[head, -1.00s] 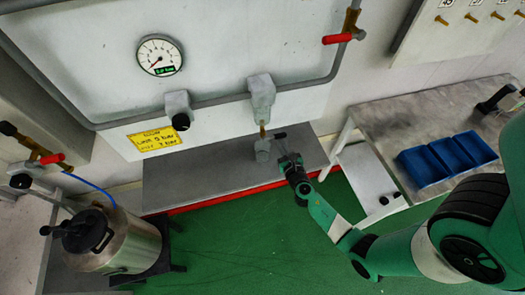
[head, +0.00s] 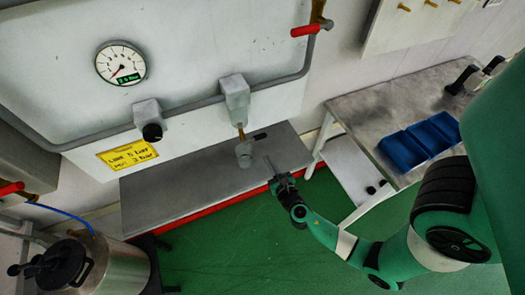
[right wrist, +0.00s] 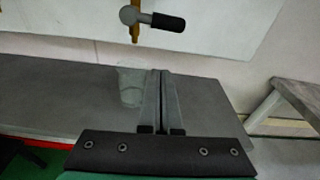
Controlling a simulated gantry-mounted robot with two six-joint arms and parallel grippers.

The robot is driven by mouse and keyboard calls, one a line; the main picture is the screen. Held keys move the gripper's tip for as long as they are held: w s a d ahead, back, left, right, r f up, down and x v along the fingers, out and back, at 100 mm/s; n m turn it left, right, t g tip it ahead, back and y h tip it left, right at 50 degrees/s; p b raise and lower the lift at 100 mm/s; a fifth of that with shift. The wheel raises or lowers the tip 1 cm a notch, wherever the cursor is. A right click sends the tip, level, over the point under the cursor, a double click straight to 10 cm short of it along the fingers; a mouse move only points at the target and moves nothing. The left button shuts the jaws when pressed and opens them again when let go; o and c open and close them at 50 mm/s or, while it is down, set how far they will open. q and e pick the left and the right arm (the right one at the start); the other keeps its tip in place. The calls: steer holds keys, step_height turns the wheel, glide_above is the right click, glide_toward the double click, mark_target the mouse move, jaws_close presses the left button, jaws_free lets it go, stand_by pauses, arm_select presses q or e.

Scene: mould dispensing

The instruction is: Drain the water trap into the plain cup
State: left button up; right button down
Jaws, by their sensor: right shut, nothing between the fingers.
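The water trap (head: 235,95) is a grey block on the white panel with a brass drain pipe (head: 240,131) below it. The drain lever (head: 258,136) has a black grip and points sideways, across the pipe; it also shows in the right wrist view (right wrist: 166,22). The plain cup (head: 243,154), small and see-through grey, stands upright on the grey shelf under the drain; the right wrist view shows it faintly (right wrist: 129,88). I cannot tell what it contains. My right gripper (head: 268,160) is shut and empty, right of the cup and apart from the lever. My left gripper is out of view.
A dial gauge (head: 121,63) and a black knob (head: 152,132) are on the panel, above a yellow sign (head: 127,155). Blue bins (head: 420,140) sit on the right bench (head: 370,100). A steel pressure pot (head: 75,270) stands lower left. The shelf (head: 180,192) left of the cup is clear.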

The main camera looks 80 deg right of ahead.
steer(key=shift+v, duration=1.35)
